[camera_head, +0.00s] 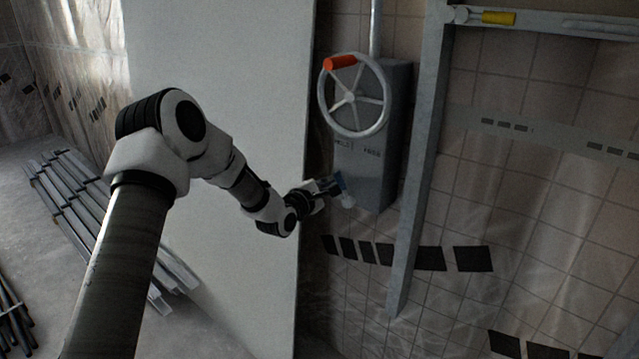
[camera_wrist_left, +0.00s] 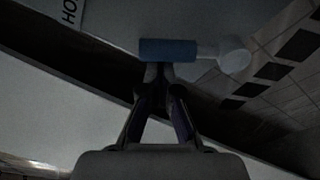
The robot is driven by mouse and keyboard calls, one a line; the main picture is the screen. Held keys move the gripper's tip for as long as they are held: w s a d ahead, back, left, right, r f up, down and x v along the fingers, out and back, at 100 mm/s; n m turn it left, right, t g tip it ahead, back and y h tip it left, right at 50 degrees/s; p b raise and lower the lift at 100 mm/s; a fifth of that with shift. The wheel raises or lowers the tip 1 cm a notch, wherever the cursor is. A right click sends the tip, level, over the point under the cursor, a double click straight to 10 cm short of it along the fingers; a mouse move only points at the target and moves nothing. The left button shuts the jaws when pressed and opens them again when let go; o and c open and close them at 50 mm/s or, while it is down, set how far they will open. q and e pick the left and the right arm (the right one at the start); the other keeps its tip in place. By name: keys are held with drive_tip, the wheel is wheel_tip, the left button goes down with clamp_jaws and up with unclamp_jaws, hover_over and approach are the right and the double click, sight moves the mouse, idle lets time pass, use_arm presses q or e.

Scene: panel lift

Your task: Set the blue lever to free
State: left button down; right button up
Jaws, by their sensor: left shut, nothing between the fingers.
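The blue lever (camera_head: 340,182) is low on the front of the grey box (camera_head: 372,185) under the handwheel. Its blue end lies up and left of its pale round pivot (camera_head: 348,201), on the side of the HOLD label (camera_head: 342,142); the FREE label (camera_head: 372,152) is to the right. In the left wrist view the blue lever (camera_wrist_left: 168,50) lies left of its pivot (camera_wrist_left: 235,54). My left gripper (camera_head: 331,187) is shut and empty, its fingertips (camera_wrist_left: 160,73) right at the lever's blue part; whether they touch it I cannot tell. My right gripper is out of view.
A spoked handwheel (camera_head: 353,95) with an orange grip (camera_head: 340,62) is above the lever. A large pale panel (camera_head: 230,130) stands just left of the box. A grey upright post (camera_head: 422,160) is to the right. Metal profiles (camera_head: 100,215) lie on the floor.

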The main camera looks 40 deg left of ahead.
sight(340, 179)
use_arm(q)
drive_tip(key=shift+w+f, duration=0.1)
drive_tip(key=shift+f, duration=0.05)
idle(0.3)
drive_tip(key=shift+d+r+m+b, duration=0.3)
drive_tip(key=shift+m+b, duration=0.1)
drive_tip(key=shift+m, duration=0.2)
drive_tip(key=d+m+b, duration=0.1)
drive_tip(key=m, duration=0.1)
drive_tip(key=d+r+m+b, duration=0.1)
drive_tip(key=m, duration=0.1)
drive_tip(key=shift+d+r+t, duration=0.1)
drive_tip(key=shift+t, duration=0.3)
drive_tip(key=d+m+b, duration=0.1)
drive_tip(key=m, duration=0.1)
drive_tip(key=d+m+b, duration=0.1)
drive_tip(key=m, duration=0.1)
drive_tip(key=d+m+b, duration=0.1)
drive_tip(key=shift+s+d+r+m+t+b, duration=0.1)
drive_tip(key=shift+s+r+m+t+b, duration=0.1)
drive_tip(key=shift+s+m+t+b, duration=0.15)
drive_tip(key=shift+d, duration=0.3)
drive_tip(key=shift+r, duration=0.1)
